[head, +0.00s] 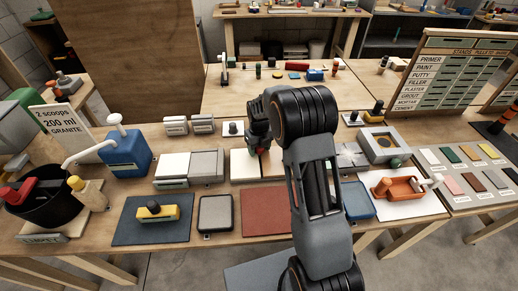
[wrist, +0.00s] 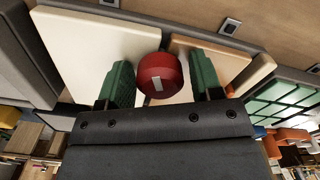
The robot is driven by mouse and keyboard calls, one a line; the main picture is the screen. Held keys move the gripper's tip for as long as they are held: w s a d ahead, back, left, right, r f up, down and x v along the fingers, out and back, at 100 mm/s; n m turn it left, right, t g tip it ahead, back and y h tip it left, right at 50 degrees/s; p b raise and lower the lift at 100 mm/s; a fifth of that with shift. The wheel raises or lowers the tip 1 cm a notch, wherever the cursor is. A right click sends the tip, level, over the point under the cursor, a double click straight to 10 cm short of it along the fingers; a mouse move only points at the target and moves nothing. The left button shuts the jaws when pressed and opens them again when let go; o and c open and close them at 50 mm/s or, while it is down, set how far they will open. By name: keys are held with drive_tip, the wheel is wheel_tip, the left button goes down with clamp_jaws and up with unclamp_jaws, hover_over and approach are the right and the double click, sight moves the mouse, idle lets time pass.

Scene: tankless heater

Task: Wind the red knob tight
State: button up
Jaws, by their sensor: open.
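The red knob (wrist: 160,78) is round, with a pale rectangular mark on its face. In the wrist view it sits between the two green fingers of my gripper (wrist: 161,70), with a narrow gap on each side. Cream panels (wrist: 100,48) lie behind it. In the head view my gripper (head: 258,143) is over the middle of the bench, and only a small bit of red shows at its tip. My arm hides much of what lies to the right of it.
A blue jug (head: 126,153) and a black bucket (head: 42,207) stand at left. A red mat (head: 265,213) lies in front of my gripper. Grey and white blocks (head: 206,165) sit close to the left.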

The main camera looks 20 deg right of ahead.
drive_tip(key=n, duration=0.6)
drive_tip(key=n, duration=0.6)
idle(0.3)
drive_tip(key=shift+r, duration=0.1)
drive_tip(key=shift+c, duration=0.2)
drive_tip(key=c, duration=0.9)
drive_tip(key=shift+o, duration=0.2)
drive_tip(key=m, duration=0.5)
drive_tip(key=shift+m, duration=0.4)
drive_tip(key=o, duration=0.9)
drive_tip(key=shift+o, duration=0.2)
